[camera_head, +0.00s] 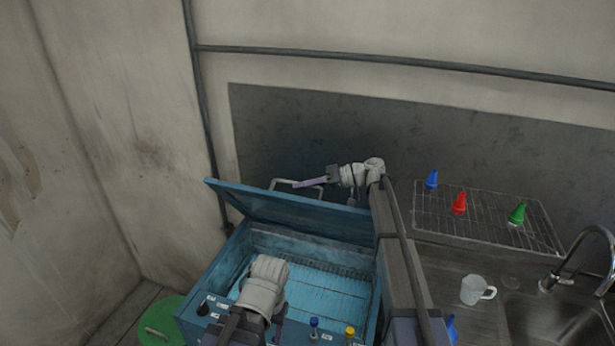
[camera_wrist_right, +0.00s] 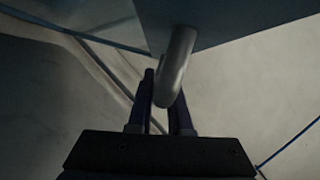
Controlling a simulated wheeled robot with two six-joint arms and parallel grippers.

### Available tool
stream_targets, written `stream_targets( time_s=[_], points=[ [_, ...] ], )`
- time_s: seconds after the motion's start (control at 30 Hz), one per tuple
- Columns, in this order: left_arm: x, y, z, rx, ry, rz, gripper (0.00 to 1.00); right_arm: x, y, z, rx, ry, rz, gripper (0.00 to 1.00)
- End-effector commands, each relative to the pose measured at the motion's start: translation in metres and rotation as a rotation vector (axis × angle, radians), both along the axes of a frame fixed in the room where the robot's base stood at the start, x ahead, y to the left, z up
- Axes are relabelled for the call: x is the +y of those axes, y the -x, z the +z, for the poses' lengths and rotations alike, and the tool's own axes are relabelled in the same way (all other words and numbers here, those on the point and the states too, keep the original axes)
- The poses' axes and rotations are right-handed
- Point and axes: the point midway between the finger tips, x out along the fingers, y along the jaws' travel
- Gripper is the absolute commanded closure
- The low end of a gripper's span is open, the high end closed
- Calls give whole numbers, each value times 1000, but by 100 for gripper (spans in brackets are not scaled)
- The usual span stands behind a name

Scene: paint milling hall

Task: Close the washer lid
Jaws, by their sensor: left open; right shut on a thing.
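The blue washer (camera_head: 240,255) stands at the lower middle of the head view with its basin open. Its lid (camera_head: 285,215) is raised and tilted above the basin. A grey bar handle (camera_head: 283,181) sits at the lid's upper edge. My right gripper (camera_head: 304,183) reaches in from the right and is shut on this handle. In the right wrist view, the curved end of the handle (camera_wrist_right: 177,68) comes down between the fingers (camera_wrist_right: 165,108). My left gripper (camera_head: 250,333) is open and low over the washer's front; its fingers are mostly cut off or hidden.
To the right, a wire rack (camera_head: 480,215) holds blue, red and green cone-topped bottles. A clear mug (camera_head: 477,290) stands near the sink (camera_head: 550,320) and tap (camera_head: 580,255). A green round thing (camera_head: 163,318) is on the floor at left. A wall is close behind the washer.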

Motion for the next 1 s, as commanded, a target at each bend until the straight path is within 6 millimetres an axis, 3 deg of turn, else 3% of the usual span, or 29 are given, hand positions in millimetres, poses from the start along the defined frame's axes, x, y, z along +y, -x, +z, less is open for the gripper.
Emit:
stream_targets(
  time_s=[0.03, 0.1, 0.4, 0.7, 1.0],
  points=[
    [0, 0, -9, 0, 0, -1, 45, 7, 21, -12, -32, 17, 1, 100],
    [0, 0, -17, 0, -1, -2, 45, 13, 37, -23, -81, 37, 1, 100],
    [0, 0, -54, 1, -2, -11, 45, 36, 91, -69, -271, 116, 2, 100],
    [0, 0, -81, 1, -2, -14, 45, 47, 115, -98, -303, 130, 1, 100],
    [0, 0, -86, 1, -2, -14, 45, 50, 120, -103, -301, 129, 1, 100]
  ],
)
